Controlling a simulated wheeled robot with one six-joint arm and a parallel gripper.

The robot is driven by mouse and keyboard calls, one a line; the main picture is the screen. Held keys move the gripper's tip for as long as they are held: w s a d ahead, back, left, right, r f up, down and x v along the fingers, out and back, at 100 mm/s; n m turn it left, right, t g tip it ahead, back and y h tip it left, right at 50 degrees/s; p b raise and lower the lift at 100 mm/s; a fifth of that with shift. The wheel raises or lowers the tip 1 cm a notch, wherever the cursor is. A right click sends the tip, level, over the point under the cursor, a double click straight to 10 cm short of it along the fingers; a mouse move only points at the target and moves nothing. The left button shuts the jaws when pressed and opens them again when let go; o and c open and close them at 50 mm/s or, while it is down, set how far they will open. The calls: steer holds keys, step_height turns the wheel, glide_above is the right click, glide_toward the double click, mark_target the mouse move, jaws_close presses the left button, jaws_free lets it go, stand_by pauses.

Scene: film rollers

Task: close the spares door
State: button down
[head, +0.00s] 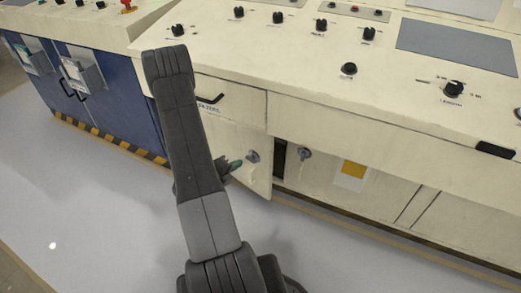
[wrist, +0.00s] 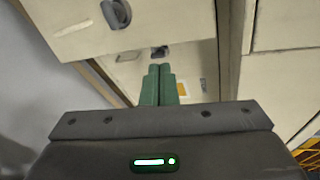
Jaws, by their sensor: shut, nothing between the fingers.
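A cream cabinet door (head: 224,140) with a round grey knob (head: 252,156) stands ajar below a drawer in the head view. It is the only door I see open; I cannot read a spares label on it. A dark gap (head: 280,158) shows at its right edge. My gripper (head: 236,165), with green fingertips, is in front of the door, low and close to its knob; I cannot tell whether it touches. In the wrist view its green fingers (wrist: 159,84) are together and empty. A cream panel with a knob (wrist: 115,12) fills the upper left there, seemingly the same door.
To the right of the gap is a flush cream door front with a knob (head: 304,154) and a yellow-and-white label (head: 353,170). A drawer with a black handle (head: 210,98) is above the ajar door. Blue cabinets (head: 130,95) stand at left. The grey floor (head: 90,215) in front is clear.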

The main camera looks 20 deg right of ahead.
steer(key=f+n, duration=0.1)
steer(key=n, duration=0.1)
steer(key=b, duration=0.2)
glide_toward(266, 150)
steer(key=x, duration=0.5)
steer(key=shift+s+f, duration=0.15)
steer(key=shift+f, duration=0.05)
steer(key=shift+w+d+b, duration=0.3)
steer(key=shift+w+d, duration=0.15)
steer(key=shift+d, duration=0.2)
